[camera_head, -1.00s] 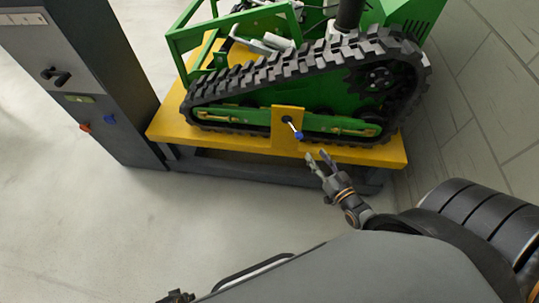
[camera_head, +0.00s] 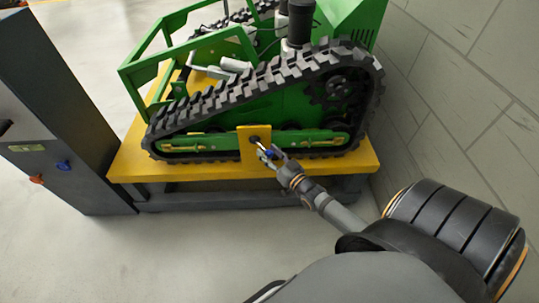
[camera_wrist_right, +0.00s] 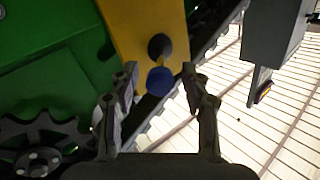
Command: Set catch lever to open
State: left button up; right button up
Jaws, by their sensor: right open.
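The catch lever (camera_head: 262,147) is a short metal rod with a blue knob, on a yellow plate (camera_head: 249,133) at the side of the green tracked carrier (camera_head: 240,110). It slants down and to the right from its dark pivot in the head view. My right gripper (camera_head: 270,154) is at the lever's knob. In the right wrist view the blue knob (camera_wrist_right: 160,81) lies between the two fingers of the right gripper (camera_wrist_right: 160,82), which stand apart on either side with visible gaps. The rod is mostly hidden behind the knob there. My left gripper is not in view.
The carrier stands on a yellow platform (camera_head: 135,165). A grey cabinet (camera_head: 60,110) with a red knob (camera_head: 37,180) and a blue knob (camera_head: 63,165) stands at the left. A grey block wall (camera_head: 450,100) is close at the right. The floor in front is clear.

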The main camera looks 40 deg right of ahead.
grip_shut()
dwell(0.3)
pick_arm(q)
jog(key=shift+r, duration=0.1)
